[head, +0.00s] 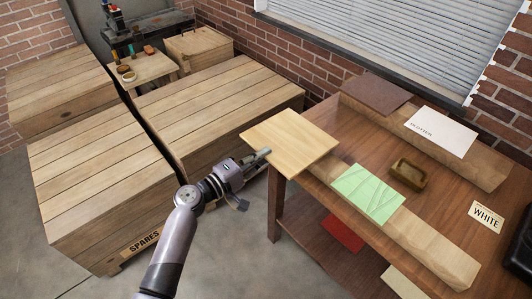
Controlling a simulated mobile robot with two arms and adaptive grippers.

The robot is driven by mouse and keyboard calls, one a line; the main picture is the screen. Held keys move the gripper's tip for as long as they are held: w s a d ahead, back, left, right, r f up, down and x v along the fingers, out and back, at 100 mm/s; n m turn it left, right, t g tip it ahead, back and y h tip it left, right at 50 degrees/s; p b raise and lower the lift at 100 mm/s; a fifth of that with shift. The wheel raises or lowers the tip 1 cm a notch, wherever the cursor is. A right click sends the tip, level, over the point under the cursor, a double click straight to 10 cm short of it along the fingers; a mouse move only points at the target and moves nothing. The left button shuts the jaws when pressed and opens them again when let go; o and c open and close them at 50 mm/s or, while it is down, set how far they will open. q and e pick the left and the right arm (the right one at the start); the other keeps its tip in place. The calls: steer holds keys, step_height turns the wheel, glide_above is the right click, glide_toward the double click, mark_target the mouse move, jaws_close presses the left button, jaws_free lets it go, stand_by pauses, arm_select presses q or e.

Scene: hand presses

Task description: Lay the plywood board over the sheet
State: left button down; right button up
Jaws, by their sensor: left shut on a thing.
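The plywood board (290,137) is a pale, square panel at the table's left corner, over the left end of the near wooden beam. My left gripper (262,156) is shut on the board's near-left edge. The board looks roughly level, and it hides the table corner. I cannot tell whether it touches the beam. A light green sheet (368,192) with faint darker lines lies on the near beam, to the right of the board and uncovered. My right gripper is not in view.
The wooden table (448,192) holds a near beam (433,246), a far beam (477,162), a brown panel (376,95), a white "BLOTTER" card (441,131), a small wooden tray (409,174) and a "WHITE" label (486,217). A red piece (343,234) lies below. Large crates (100,175) stand left.

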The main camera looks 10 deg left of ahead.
arm_select(q)
steer(key=b+v, duration=0.2)
steer(key=v, duration=1.3)
steer(key=shift+b, duration=0.4)
steer(key=shift+r, duration=0.1)
